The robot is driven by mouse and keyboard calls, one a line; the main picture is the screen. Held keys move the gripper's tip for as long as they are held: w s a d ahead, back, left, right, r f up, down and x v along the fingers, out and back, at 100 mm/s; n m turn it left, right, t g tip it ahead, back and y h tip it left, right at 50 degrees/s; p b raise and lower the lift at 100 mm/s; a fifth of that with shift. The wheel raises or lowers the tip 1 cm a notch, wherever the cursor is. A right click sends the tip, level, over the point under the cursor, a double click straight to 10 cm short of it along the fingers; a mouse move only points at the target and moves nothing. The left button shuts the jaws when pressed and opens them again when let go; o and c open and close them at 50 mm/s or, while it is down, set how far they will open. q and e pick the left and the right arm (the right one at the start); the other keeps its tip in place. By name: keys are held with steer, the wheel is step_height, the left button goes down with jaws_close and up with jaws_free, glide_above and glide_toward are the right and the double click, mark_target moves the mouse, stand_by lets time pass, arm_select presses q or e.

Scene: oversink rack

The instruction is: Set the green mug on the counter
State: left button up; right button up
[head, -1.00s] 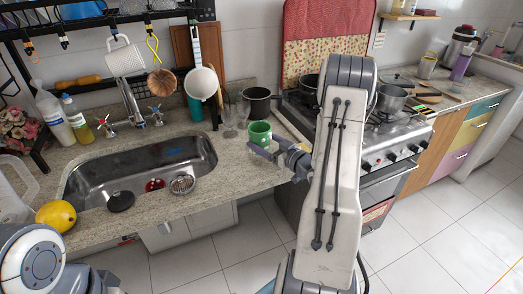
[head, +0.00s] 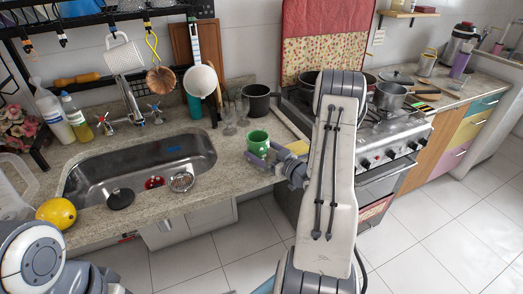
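The green mug (head: 257,143) is upright at the counter (head: 230,178), to the right of the sink and near the front edge. My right gripper (head: 263,162) is at the mug's lower right side, with a finger in front of it. The mug has moved together with the gripper, so it appears held; the far finger is hidden. Whether the mug's base touches the counter is hard to tell. My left gripper is out of view; only part of that arm shows at lower left.
Glasses (head: 229,122) and a dark pot (head: 257,101) stand just behind the mug. A yellow item (head: 297,147) lies to its right. The sink (head: 140,170) is to the left, the stove (head: 375,150) to the right. A white mug (head: 123,53) hangs from the rack.

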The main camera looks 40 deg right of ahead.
steer(key=shift+r+p, duration=0.3)
steer(key=s+d+b, duration=0.1)
steer(key=s+b, duration=0.1)
steer(key=s, duration=1)
steer(key=shift+d+r, duration=0.15)
